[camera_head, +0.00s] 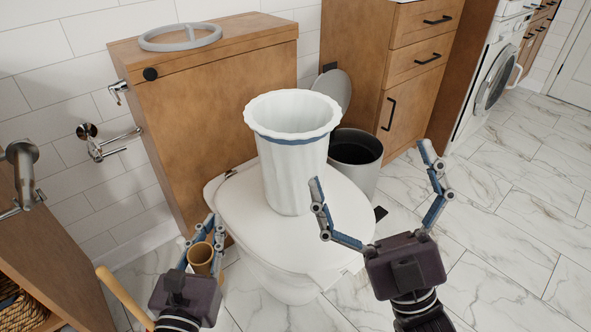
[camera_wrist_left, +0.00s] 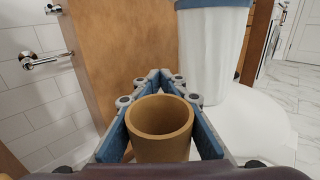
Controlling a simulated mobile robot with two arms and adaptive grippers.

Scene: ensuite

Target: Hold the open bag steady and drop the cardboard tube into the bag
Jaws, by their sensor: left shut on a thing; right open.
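The open white bag (camera_head: 292,165) with a blue band near its rim stands upright on the closed toilet lid (camera_head: 345,205). It also shows in the left wrist view (camera_wrist_left: 208,50). My left gripper (camera_head: 208,232) is shut on the brown cardboard tube (camera_head: 201,256), left of the toilet and lower than the bag's rim. In the left wrist view the tube (camera_wrist_left: 160,122) sits between the fingers with its open end showing. My right gripper (camera_head: 372,172) is open and empty, to the right of the bag and apart from it, its fingers spread wide.
A wooden cistern cabinet (camera_head: 205,105) with a grey ring (camera_head: 180,37) on top stands behind the bag. A dark bin (camera_head: 356,158) with its lid raised stands right of the bag. A wooden stick (camera_head: 122,297) is at the lower left. The tiled floor at right is clear.

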